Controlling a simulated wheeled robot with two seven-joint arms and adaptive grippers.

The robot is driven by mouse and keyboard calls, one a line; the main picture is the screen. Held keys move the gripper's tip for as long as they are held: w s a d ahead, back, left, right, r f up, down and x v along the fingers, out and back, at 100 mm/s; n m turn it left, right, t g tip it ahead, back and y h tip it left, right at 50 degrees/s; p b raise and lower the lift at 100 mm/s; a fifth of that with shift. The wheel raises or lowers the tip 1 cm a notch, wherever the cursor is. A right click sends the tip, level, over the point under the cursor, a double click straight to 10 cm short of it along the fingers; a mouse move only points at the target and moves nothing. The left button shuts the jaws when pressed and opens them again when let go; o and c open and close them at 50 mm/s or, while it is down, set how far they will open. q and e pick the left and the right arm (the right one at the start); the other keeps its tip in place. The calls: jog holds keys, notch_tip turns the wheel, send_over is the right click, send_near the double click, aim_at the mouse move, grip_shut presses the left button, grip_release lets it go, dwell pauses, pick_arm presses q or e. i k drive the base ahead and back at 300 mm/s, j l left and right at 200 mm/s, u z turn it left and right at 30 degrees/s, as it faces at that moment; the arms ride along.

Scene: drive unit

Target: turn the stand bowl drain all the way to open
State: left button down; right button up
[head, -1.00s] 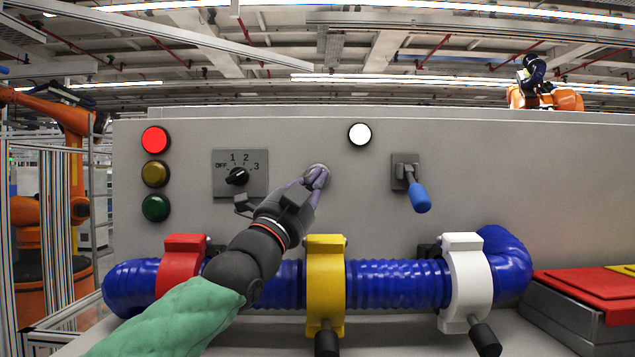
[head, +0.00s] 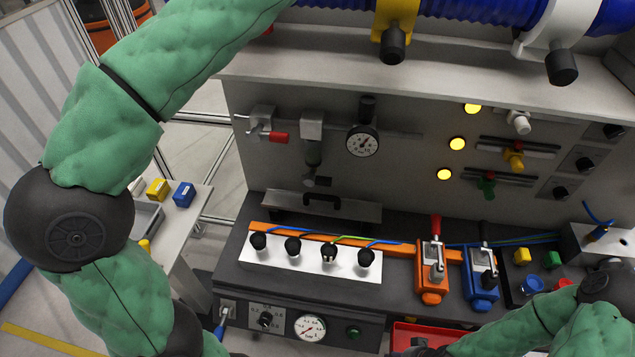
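A small grey filter unit (head: 312,128) is mounted on the stand's back panel, left of a round gauge. A dark bowl (head: 313,153) hangs under it. A small dark part, apparently the bowl drain (head: 318,181), sits below the bowl just above a black handle. It is too small to tell how far it is turned. My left arm crosses the left side and leaves at the top edge, so its gripper is out of view. My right arm is at the bottom right; its gripper is out of view past the bottom edge.
A red-handled valve (head: 277,136) and a gauge (head: 362,142) flank the filter unit. A shelf edge overhangs above. Room before the bowl is clear.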

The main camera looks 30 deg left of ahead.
aim_at(310, 180)
jog(key=k, duration=1)
